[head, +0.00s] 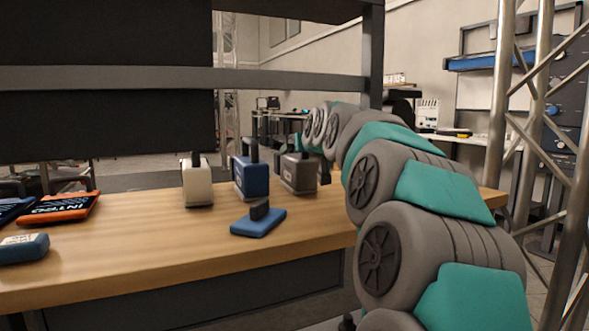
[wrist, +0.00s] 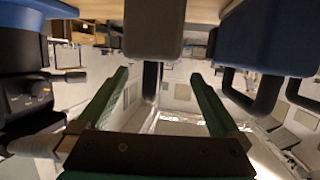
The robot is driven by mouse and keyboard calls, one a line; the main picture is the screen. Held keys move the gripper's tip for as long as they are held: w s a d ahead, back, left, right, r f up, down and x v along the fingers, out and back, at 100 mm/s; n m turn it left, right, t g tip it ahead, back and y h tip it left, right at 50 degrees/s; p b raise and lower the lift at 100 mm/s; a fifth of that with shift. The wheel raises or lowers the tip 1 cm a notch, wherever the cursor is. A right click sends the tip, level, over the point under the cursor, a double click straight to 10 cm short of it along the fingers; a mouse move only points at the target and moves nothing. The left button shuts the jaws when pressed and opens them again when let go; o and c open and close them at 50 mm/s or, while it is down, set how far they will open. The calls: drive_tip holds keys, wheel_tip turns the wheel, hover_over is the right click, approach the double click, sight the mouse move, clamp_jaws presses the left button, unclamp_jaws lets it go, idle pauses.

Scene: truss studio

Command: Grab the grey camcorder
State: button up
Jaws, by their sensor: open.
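The grey camcorder (head: 299,175) stands upright on the wooden table, at the right end of a row, with a dark handle on top. In the wrist view, which looks upside down, the grey camcorder (wrist: 153,30) hangs from the top edge with its dark handle pointing down. My gripper (wrist: 159,76) is open, its two green fingers spread left and right of the handle's line. The handle reaches between the fingertips; I see no grip on it. In the head view my gripper is mostly hidden beside the camcorder and behind my arm.
A blue camcorder (head: 246,178) stands close to the left of the grey one, and a white one (head: 197,184) further left. A flat blue item (head: 258,222) lies in front. An orange-edged box (head: 60,207) is at far left. A shelf frame (head: 180,78) spans above the table.

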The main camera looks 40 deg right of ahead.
sight(296, 155)
drive_tip(key=shift+x, duration=3.55)
drive_tip(key=shift+s+d+f, duration=0.1)
drive_tip(key=shift+s+d, duration=0.05)
clamp_jaws()
